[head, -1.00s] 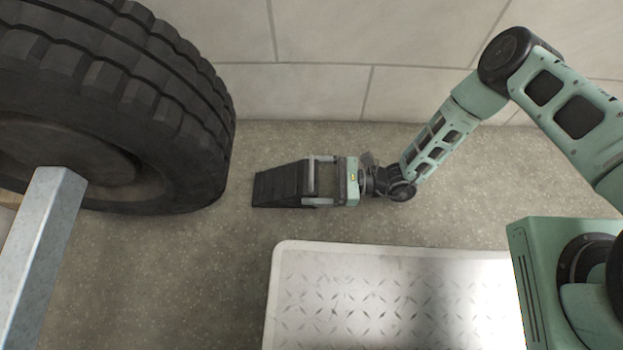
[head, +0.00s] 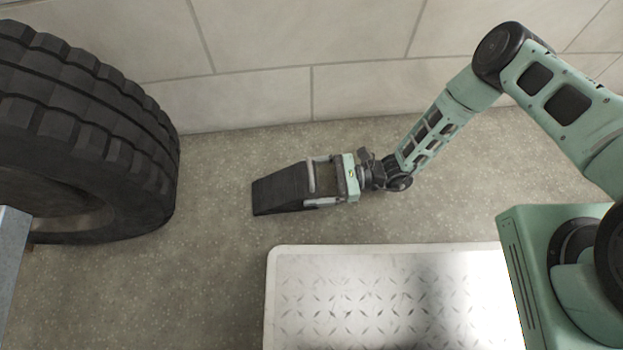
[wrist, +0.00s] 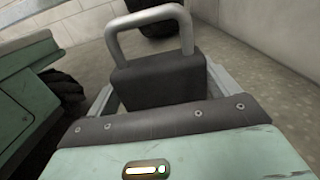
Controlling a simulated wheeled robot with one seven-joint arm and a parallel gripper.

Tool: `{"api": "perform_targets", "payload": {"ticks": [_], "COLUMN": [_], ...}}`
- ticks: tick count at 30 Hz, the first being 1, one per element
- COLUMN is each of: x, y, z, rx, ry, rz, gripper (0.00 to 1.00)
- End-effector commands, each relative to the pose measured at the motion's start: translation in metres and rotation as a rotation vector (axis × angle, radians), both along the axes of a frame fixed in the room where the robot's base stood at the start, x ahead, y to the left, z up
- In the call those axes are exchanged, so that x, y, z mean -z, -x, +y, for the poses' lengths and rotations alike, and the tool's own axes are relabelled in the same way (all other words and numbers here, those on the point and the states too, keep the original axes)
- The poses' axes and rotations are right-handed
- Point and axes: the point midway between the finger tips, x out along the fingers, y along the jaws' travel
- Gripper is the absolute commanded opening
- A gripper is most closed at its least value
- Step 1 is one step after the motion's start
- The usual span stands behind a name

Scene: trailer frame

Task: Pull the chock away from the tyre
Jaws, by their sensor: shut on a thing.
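The black wedge-shaped chock (head: 284,189) is on the floor in the head view, its thin end toward the tyre (head: 90,135). A clear strip of floor lies between chock and tyre. My gripper (head: 322,188) is shut on the chock at its thick right end, beside a grey metal handle (head: 311,175). In the wrist view the chock's dark block (wrist: 160,80) sits between the gripper's fingers, with the handle (wrist: 148,18) arching beyond it. The fingertips are partly hidden there.
A pale tiled wall (head: 260,100) runs behind the chock. A white-rimmed diamond-plate panel (head: 385,290) lies in front, close to the arm. A grey metal beam (head: 10,260) stands at the far left by the tyre. Floor is open around the chock.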

Motion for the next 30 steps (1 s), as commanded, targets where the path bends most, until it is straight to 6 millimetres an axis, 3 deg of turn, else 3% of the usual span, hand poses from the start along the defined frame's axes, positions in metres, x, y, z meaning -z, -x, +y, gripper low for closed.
{"api": "perform_targets", "payload": {"ticks": [16, 17, 18, 30], "x": [0.0012, 0.0012, 0.0012, 0.0000], "y": [-0.0004, -0.0004, -0.0004, -0.0004], "z": [-0.0031, -0.0031, -0.0031, -0.0031], "rx": [-0.007, -0.007, -0.007, -0.007], "ry": [0.004, 0.004, 0.004, 0.001], "rz": [0.000, 0.000, 0.000, 0.000], "gripper": [0.33, 0.95, 1.00, 1.00]}}
